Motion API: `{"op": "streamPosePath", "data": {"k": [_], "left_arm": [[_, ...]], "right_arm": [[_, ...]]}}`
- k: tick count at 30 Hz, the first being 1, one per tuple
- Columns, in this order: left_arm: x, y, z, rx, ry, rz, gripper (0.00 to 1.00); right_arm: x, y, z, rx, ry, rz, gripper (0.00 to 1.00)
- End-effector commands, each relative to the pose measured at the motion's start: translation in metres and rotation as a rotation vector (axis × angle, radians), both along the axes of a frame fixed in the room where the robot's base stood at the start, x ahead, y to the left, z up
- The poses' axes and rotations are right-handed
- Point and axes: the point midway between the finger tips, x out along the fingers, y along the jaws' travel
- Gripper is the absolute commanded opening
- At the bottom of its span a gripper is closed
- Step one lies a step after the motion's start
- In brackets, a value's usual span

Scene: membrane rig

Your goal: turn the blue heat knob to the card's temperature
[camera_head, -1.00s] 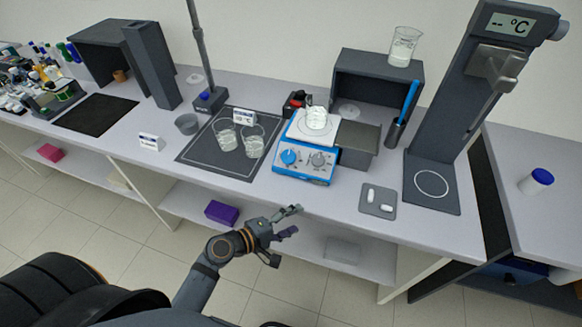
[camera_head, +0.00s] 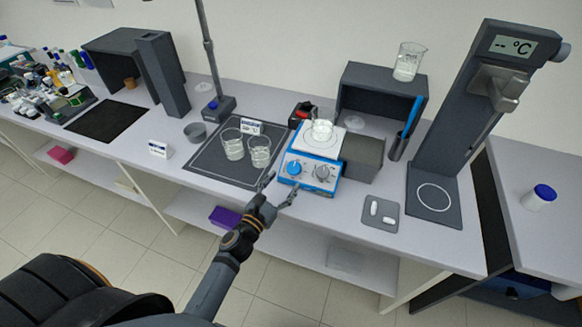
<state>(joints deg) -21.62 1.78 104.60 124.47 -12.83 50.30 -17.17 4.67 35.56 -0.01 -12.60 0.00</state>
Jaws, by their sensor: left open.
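The blue heat knob (camera_head: 294,168) is on the front face of the blue-and-white hotplate (camera_head: 317,142), left of a grey knob (camera_head: 322,172). A beaker (camera_head: 322,130) of clear liquid stands on the hotplate. My left gripper (camera_head: 281,184) is open and empty, its fingers just in front of and below the blue knob, seemingly apart from it. A small white card (camera_head: 252,126) stands behind two beakers on the dark mat; its writing is too small to read. Another white card (camera_head: 159,148) stands further left, also unreadable. My right gripper is not in view.
Two beakers (camera_head: 233,146) stand on the dark mat (camera_head: 208,165) left of the hotplate. A grey pad (camera_head: 381,213) with white pieces and a tall stand (camera_head: 462,125) with a blank "-- °C" display are further right.

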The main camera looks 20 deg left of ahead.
Motion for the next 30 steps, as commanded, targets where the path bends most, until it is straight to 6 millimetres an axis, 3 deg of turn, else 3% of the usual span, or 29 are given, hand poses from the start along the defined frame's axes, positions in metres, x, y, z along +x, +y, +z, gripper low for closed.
{"op": "streamPosePath", "data": {"k": [3,9,19,30], "left_arm": [[0.025,-0.005,0.005,-0.001,-0.002,0.001,0.65],[0.05,-0.01,0.001,-0.001,-0.001,0.0,0.65],[0.054,-0.011,0.0,0.001,0.0,-0.001,0.65],[0.053,-0.011,0.0,0.001,0.0,-0.001,0.15]], "right_arm": [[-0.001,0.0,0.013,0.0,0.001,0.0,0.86],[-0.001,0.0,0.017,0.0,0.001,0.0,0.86],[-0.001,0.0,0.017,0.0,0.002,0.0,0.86],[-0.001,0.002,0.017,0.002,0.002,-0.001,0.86]]}}
